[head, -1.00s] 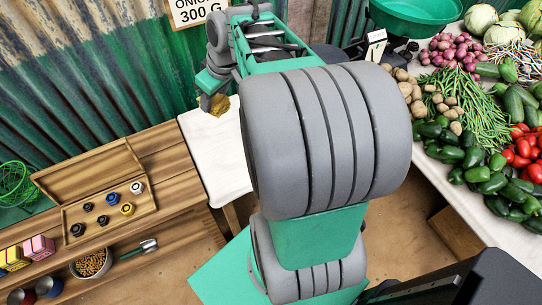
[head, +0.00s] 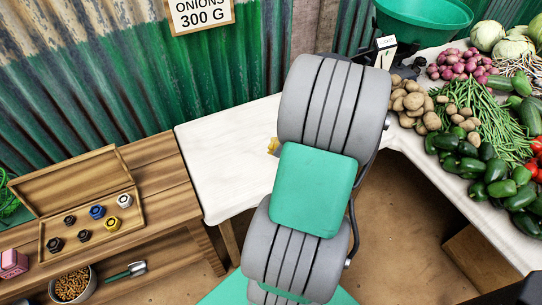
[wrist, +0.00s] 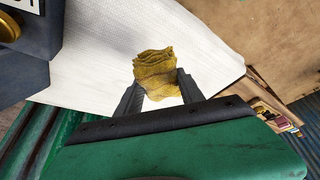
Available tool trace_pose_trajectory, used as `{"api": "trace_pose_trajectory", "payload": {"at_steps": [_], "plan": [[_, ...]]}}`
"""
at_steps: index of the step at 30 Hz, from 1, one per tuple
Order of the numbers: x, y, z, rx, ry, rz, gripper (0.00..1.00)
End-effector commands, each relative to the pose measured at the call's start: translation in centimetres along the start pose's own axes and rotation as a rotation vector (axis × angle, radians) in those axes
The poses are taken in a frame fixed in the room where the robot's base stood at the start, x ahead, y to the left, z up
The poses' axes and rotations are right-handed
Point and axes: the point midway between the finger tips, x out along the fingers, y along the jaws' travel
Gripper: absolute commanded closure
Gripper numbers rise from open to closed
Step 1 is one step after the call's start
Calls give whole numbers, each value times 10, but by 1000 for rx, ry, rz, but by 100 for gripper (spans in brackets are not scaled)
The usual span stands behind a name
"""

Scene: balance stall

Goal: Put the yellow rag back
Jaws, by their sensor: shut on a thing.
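The yellow rag (wrist: 156,74) is a crumpled, mustard-coloured bundle. In the wrist view it sits between the two dark fingers of my gripper (wrist: 160,92), which is shut on it. The white-covered table (wrist: 105,50) lies behind the rag; I cannot tell whether the rag touches it. In the head view only a small edge of the rag (head: 273,146) shows beside my arm, over the white table (head: 225,160). My arm hides the gripper there.
A dark device with a brass knob (wrist: 9,26) stands at the wrist view's left. A wooden bench (head: 165,185) holds an open weight box (head: 88,243), a bowl (head: 72,284) and a scoop (head: 125,271). Vegetables lie at the right, with a green basin (head: 418,22) behind.

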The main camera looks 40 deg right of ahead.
Motion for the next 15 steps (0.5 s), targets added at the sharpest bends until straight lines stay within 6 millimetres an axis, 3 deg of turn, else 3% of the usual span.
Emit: {"api": "trace_pose_trajectory", "payload": {"at_steps": [3,10,15], "plan": [[32,1,-8,1,-1,-6,88],[62,4,-17,2,-1,-4,88],[87,4,-5,5,-2,-3,88]]}}
